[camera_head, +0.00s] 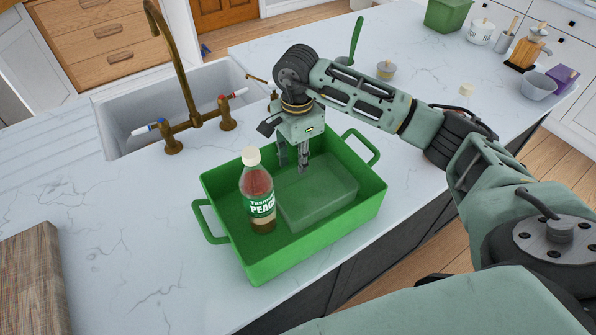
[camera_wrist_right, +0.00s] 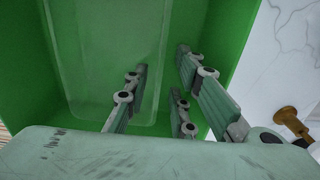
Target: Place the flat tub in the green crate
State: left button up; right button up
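The flat tub (camera_head: 318,195), a low translucent box tinted green, lies inside the green crate (camera_head: 262,270), to the right of the bottle. In the right wrist view the tub (camera_wrist_right: 95,60) shows close up against the green crate wall (camera_wrist_right: 222,35). My right gripper (camera_head: 293,160) points down over the far part of the crate, by the tub's far edge. Its fingers (camera_wrist_right: 165,90) are spread with nothing seen held between them. I cannot tell whether a finger touches the tub. My left gripper is not in view.
A peach drink bottle (camera_head: 259,195) stands upright in the crate's left part. A sink with a brass faucet (camera_head: 180,75) is behind at left. A wooden board (camera_head: 30,285) lies at front left. Another green crate (camera_head: 447,14) stands far back. The counter left of the crate is clear.

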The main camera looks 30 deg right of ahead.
notch_tip(320, 180, up, 7)
jog(key=b, duration=0.2)
jog(key=shift+r, duration=0.2)
jog(key=shift+f, duration=0.1)
